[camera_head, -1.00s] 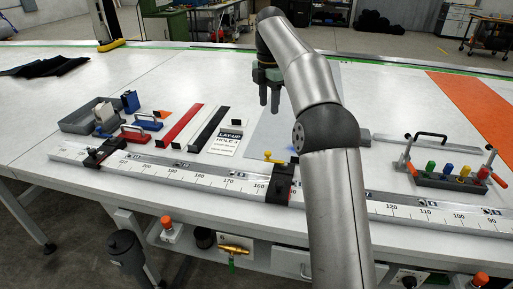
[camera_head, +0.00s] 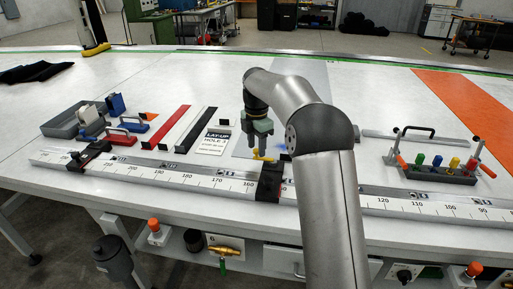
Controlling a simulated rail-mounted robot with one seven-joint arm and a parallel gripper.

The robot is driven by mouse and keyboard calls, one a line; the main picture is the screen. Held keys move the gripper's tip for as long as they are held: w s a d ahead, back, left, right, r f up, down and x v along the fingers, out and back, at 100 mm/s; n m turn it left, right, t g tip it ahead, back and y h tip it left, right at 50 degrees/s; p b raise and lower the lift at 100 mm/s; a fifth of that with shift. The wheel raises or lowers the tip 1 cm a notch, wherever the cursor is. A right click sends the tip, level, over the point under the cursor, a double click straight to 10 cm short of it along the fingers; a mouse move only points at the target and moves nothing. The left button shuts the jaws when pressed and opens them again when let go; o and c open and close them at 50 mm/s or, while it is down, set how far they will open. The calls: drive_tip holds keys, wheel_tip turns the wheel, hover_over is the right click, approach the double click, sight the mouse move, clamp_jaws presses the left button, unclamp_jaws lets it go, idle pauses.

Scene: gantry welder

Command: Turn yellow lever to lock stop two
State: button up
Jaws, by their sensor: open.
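The yellow lever (camera_head: 262,156) sits at the back of a black stop block (camera_head: 270,181) on the ruled rail (camera_head: 205,180), near the 160 mark. My gripper (camera_head: 257,150) points down just above and behind the lever, its fingers very close to it. The jaws are open; whether they touch the lever or straddle it is too small to tell. A second black stop (camera_head: 90,155) sits at the left end of the rail. Which stop is number two cannot be read.
A white card (camera_head: 215,141), black strip (camera_head: 189,143) and red strip (camera_head: 168,127) lie left of my gripper. A grey tray (camera_head: 62,126) stands far left. A rack of coloured handles (camera_head: 440,174) stands right. The table behind my gripper is mostly clear.

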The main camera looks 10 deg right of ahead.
drive_tip(key=shift+f, duration=0.45)
drive_tip(key=shift+c, duration=0.3)
clamp_jaws()
